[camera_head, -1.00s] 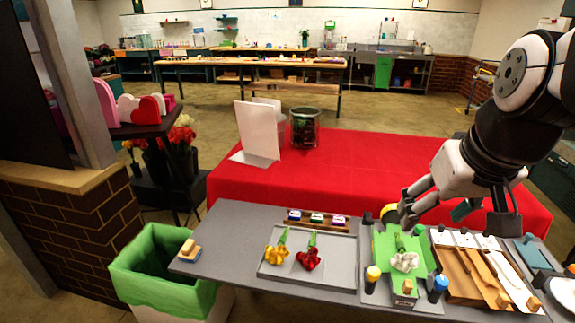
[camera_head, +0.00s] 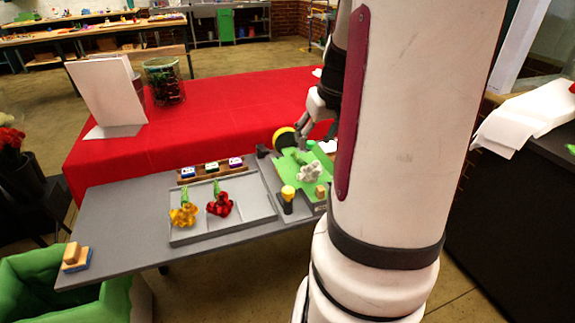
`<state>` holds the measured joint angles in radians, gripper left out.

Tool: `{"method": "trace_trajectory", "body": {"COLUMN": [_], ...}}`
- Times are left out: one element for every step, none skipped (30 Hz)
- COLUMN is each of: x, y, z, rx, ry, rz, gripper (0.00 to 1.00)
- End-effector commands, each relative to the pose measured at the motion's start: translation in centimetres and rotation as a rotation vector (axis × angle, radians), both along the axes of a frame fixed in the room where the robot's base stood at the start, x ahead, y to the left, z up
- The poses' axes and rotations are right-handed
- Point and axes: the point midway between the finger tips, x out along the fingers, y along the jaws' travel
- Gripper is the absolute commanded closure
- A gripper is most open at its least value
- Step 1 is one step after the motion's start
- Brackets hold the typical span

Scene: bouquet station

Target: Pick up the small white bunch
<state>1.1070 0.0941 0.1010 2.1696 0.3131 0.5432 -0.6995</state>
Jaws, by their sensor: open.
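The small white bunch (camera_head: 311,172) lies on the green mat (camera_head: 292,167) near the right end of the grey table, its green stem pointing to the back. My gripper (camera_head: 303,130) is above and behind the bunch, at the far side of the mat. It is open and I see nothing in it. My arm hides the right part of the table and part of the gripper. I cannot tell the exact gap between the fingers and the stem.
A grey tray (camera_head: 256,209) holds a yellow bunch (camera_head: 183,215) and a red bunch (camera_head: 219,205). A yellow-capped bottle (camera_head: 287,200) stands at the mat's front left. Coloured ink pads (camera_head: 211,166) sit behind the tray. The table's left part is mostly clear.

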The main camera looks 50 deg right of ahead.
Motion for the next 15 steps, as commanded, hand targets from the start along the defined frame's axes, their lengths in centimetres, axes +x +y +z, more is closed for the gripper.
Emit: {"method": "trace_trajectory", "body": {"x": [0.3, 0.5, 0.8, 1.0, 1.2, 1.4, 1.6, 1.8, 2.0, 2.1, 2.2, 2.3, 2.3, 2.4, 2.4], "y": [-0.1, -0.2, -0.3, -0.4, -0.5, -0.7, -0.8, -0.9, -1.0, -1.0, -1.1, -1.2, -1.2, -1.3, -1.3], "z": [-1.1, -1.7, -2.4, -3.0, -3.5, -4.2, -4.7, -5.1, -5.5, -5.9, -6.1, -6.4, -6.6, -6.7, -6.8], "rx": [0.005, 0.006, 0.006, 0.006, 0.006, 0.006, 0.006, 0.006, 0.006, 0.005, 0.005, 0.003, 0.003, 0.003, 0.003], "ry": [0.002, 0.002, 0.002, 0.002, 0.002, 0.002, 0.002, 0.001, 0.001, 0.002, 0.001, 0.001, 0.001, 0.001, 0.001], "rz": [0.000, 0.001, 0.001, 0.001, 0.000, 0.000, 0.000, 0.000, 0.000, -0.001, -0.001, 0.000, 0.000, 0.000, 0.000], "gripper": [0.40, 0.40, 0.40, 0.40, 0.40, 0.40, 0.40, 0.40, 0.40, 0.40, 0.40, 0.40, 0.40, 0.40, 0.40]}}
